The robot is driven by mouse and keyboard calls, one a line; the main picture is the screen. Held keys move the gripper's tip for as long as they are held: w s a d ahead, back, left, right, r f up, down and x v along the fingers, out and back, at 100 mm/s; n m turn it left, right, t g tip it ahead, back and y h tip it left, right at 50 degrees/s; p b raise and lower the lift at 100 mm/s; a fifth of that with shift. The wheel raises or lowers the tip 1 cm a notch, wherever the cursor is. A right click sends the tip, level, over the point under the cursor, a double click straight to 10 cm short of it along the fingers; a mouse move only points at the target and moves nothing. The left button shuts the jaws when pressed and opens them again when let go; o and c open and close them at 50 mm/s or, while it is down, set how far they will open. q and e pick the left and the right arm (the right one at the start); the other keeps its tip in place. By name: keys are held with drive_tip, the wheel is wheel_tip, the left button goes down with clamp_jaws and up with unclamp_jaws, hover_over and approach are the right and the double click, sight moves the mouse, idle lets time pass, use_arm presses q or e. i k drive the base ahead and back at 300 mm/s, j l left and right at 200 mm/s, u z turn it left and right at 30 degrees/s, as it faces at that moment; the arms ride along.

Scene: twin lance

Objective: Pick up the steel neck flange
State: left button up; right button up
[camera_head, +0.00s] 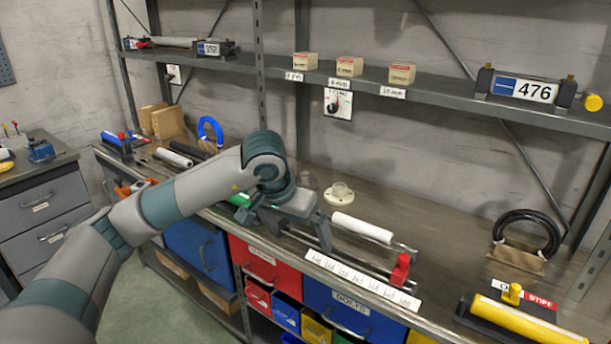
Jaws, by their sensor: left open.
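A pale, round flange (339,194) with a raised neck lies on the workbench (410,215), just behind a white roller; it is the only clear flange I see, and its metal cannot be told. My left gripper (300,237) is open above the front part of the bench, pointing down. It is in front of and left of the flange, apart from it. I see nothing between its fingers. My left wrist hides part of the bench behind it. My right gripper is not in view.
A white roller (362,228) and a red clamp (401,269) sit right of my gripper. A label strip (361,280) runs along the front edge. A shelf (440,97) hangs above.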

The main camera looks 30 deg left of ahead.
sight(307, 181)
drive_tip(key=i+j, duration=0.95)
drive_tip(key=i, duration=0.3)
